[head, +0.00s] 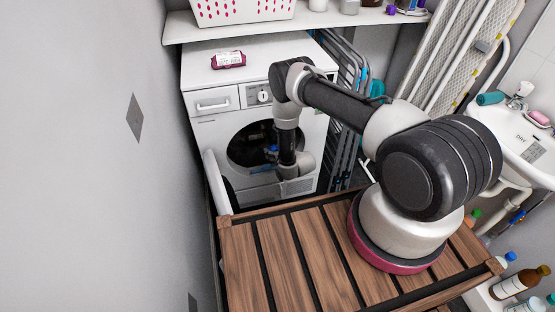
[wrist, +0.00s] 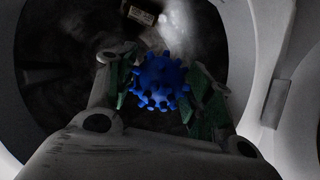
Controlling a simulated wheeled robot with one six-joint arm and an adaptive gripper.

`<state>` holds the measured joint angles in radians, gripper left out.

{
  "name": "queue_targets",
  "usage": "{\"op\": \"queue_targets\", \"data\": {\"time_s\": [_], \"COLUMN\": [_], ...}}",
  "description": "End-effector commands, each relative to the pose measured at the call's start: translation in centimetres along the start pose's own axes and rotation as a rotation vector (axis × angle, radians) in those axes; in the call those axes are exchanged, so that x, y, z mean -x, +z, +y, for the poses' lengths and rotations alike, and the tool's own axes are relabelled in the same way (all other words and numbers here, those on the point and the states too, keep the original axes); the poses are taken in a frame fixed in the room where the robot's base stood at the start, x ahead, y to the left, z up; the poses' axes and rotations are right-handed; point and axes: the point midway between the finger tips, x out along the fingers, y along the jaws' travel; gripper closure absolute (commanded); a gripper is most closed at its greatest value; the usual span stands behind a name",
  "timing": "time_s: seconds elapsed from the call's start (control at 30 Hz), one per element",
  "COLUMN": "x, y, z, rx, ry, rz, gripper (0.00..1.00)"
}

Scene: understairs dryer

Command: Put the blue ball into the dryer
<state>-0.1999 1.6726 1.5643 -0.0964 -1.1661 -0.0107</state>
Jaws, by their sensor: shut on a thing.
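The white dryer (head: 211,134) stands below the shelf with its round door (head: 214,183) swung open to the left. The blue ball (wrist: 161,82) has a knobbly, spiky surface. My gripper (wrist: 160,88) is shut on it, with green finger pads on its left and right sides. In the wrist view the ball shows against the dark drum (wrist: 60,50), within the round opening. In the head view my arm reaches down to the opening, and only a small patch of blue shows there. How deep the ball is inside is hard to tell.
A small pack (head: 228,60) lies on the dryer top. A folded drying rack (head: 347,85) stands right of the dryer. A sink (head: 520,140) is at the far right. A wooden slatted surface (head: 290,255) lies in front. A brown-labelled part (wrist: 140,15) shows inside the drum.

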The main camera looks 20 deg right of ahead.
Motion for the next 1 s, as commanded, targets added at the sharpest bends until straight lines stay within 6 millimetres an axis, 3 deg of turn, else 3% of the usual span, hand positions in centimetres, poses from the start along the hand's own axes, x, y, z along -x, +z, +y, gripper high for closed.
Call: {"op": "queue_targets", "data": {"time_s": [0.7, 1.0], "x": [-10.8, -14.1], "y": [-3.3, -4.3], "z": [3.5, 4.5], "rx": [-0.001, 0.000], "ry": [0.002, 0.001], "rz": [0.001, 0.000], "gripper": [0.75, 0.75]}}
